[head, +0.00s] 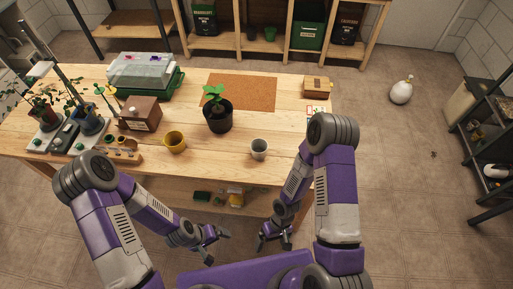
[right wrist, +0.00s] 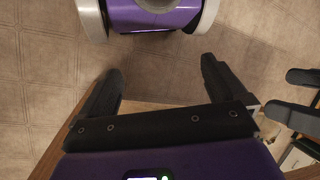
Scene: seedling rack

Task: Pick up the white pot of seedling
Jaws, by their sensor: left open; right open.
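A leafy seedling (head: 214,94) grows in a black pot (head: 218,122) further back and to the left. My left gripper (head: 219,246) is open and empty, low in front of the table. My right gripper (head: 273,244) is open and empty beside it, in front of and below the white pot. The right wrist view shows its two fingers (right wrist: 160,85) spread over bare floor.
A yellow pot (head: 175,143) stands left of the white pot, with a brown wooden box (head: 140,113) beyond it. A cork mat (head: 240,92) lies behind the black pot. A small wooden box (head: 317,87) is at the back right. The tabletop around the white pot is clear.

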